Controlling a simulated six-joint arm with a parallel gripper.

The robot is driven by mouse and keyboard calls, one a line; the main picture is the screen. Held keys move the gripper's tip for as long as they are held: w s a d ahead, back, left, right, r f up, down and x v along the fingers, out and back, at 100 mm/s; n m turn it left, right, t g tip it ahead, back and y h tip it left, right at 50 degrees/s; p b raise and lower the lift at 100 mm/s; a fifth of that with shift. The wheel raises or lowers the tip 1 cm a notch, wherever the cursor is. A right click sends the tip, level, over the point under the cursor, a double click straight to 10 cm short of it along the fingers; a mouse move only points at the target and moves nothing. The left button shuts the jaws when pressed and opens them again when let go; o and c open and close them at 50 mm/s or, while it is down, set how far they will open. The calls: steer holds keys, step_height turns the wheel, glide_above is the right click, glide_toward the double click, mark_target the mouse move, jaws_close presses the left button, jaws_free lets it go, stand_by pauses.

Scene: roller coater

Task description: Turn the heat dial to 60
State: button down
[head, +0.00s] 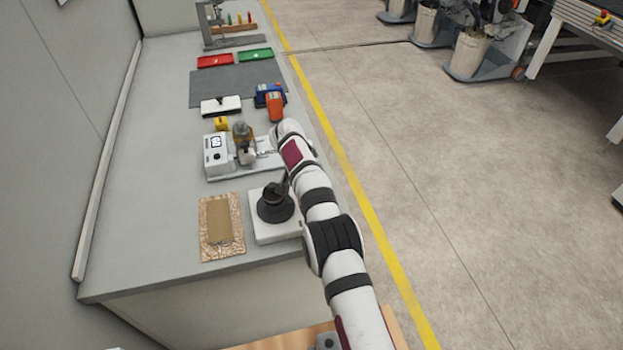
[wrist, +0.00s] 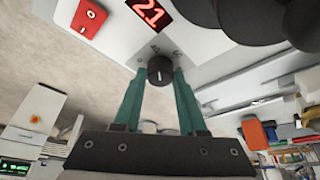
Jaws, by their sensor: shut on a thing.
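The heat dial (wrist: 160,70) is a small black round knob with a short white mark, on a white panel in the wrist view. My gripper (wrist: 160,78) has its two green fingers closed on either side of the knob. A red display (wrist: 149,12) beside it reads 21. In the head view, a white unit with a black round top (head: 268,228) stands at the near right of the bench, partly behind my arm. The dial and my fingertips cannot be made out there.
A red switch (wrist: 88,17) sits on the same panel. A brown pad (head: 221,226) lies left of the white unit. A white machine with a small screen (head: 217,163) stands behind it. Orange (head: 275,107) and blue tools lie farther back. The bench's left side is clear.

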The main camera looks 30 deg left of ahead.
stand_by(0.3)
steer(key=shift+c, duration=2.3)
jaws_free()
